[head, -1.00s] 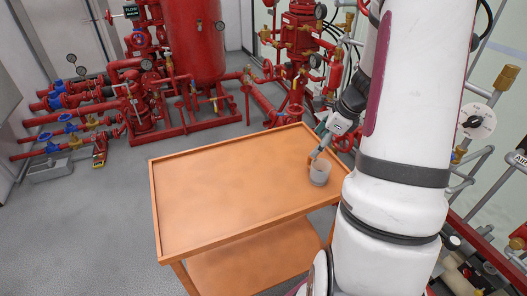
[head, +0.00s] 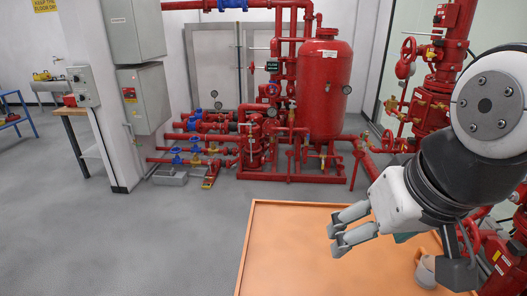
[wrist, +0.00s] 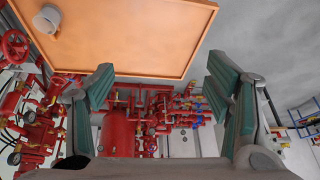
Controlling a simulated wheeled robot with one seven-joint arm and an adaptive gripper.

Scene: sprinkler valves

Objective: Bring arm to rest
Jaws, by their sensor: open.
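My gripper (head: 338,229) is open and empty. In the head view it reaches out from the right, above the orange cart (head: 290,232), with its fingers pointing left. In the wrist view its two green-padded fingers (wrist: 175,95) stand wide apart with nothing between them.
A red tank (head: 326,90) with red pipes and blue-handled valves stands behind the cart. More red valve piping (head: 430,90) stands at the right, close to my arm. Grey cabinets (head: 140,85) and a small wooden bench (head: 80,135) are at the left. The floor left of the cart is clear.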

